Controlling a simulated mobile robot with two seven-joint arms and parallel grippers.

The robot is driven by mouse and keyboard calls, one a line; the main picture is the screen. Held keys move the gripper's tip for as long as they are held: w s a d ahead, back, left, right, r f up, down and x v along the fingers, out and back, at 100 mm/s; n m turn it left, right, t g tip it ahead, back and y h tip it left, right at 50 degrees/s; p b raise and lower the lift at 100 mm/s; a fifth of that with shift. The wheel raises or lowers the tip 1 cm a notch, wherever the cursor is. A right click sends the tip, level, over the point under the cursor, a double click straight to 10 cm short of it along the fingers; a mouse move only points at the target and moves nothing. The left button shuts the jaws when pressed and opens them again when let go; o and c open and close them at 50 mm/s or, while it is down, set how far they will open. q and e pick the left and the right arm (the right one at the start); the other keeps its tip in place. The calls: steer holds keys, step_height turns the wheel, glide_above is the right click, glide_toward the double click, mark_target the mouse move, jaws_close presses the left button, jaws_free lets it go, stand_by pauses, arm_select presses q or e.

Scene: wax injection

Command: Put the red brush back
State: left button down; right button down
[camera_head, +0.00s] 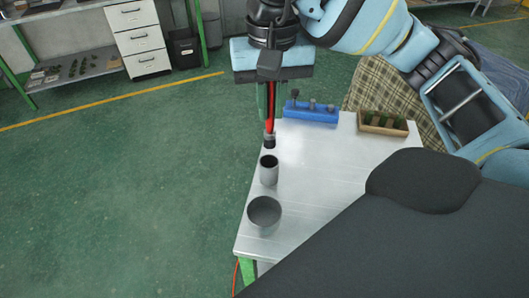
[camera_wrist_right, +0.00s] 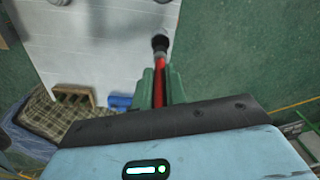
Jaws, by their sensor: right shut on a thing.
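The red brush (camera_head: 269,126) hangs from my right gripper (camera_head: 267,103) with its dark head down, just beyond the grey cup (camera_head: 268,170) in the head view. My right gripper is shut on it. In the right wrist view, the red handle (camera_wrist_right: 159,85) sits between the green fingers (camera_wrist_right: 161,86), with the black head (camera_wrist_right: 160,43) past them. The blue rack (camera_head: 311,113) stands on the table to the right of the brush and holds several dark-topped items. My left gripper is not in view.
The white table (camera_head: 325,160) also bears a grey bowl (camera_head: 264,213) near its left edge and a brown box (camera_head: 382,123) with green items at the far right. The table's middle is clear. A drawer cabinet (camera_head: 138,38) stands far behind at left.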

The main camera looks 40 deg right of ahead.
mark_target(270, 132)
step_height(270, 132, down, 5)
steer(key=shift+f+b, duration=0.1)
steer(key=shift+b, duration=0.2)
steer(key=shift+f, duration=2.4)
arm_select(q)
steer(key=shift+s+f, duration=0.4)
arm_select(e)
steer(key=shift+f, duration=0.15)
steer(key=c, duration=1.4)
jaws_free()
steer(key=shift+c, duration=0.2)
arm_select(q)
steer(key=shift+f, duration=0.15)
